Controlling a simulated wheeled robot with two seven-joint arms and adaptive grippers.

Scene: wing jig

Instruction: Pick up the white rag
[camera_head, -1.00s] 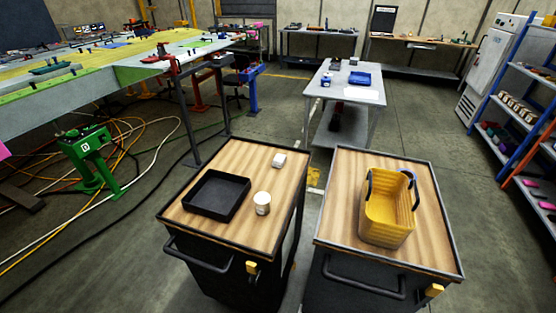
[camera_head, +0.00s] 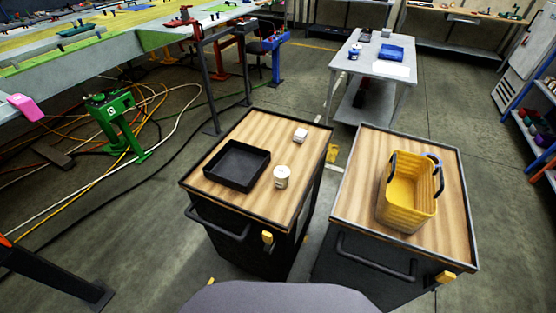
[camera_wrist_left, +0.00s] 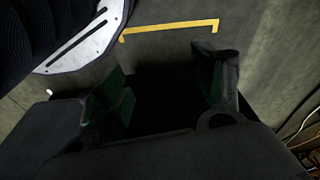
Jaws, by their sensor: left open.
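A small white block-like item (camera_head: 300,135), possibly a folded rag, lies near the back right corner of the left cart's wooden top (camera_head: 232,128). A flat white sheet (camera_head: 391,69) lies at the front of the grey table (camera_head: 350,67) farther back. I cannot tell for certain which of them is the rag. My left gripper (camera_wrist_left: 163,75) shows in the left wrist view, open and empty over the dark floor, with no white item between its fingers. It does not show in the head view. My right gripper is in neither view.
A black tray (camera_head: 237,166) and a white can (camera_head: 282,177) share the left cart. The right cart (camera_head: 350,205) carries a yellow basket (camera_head: 408,198). A narrow gap separates the carts. A blue bin (camera_head: 390,53) stands on the grey table. Cables lie on the floor at left.

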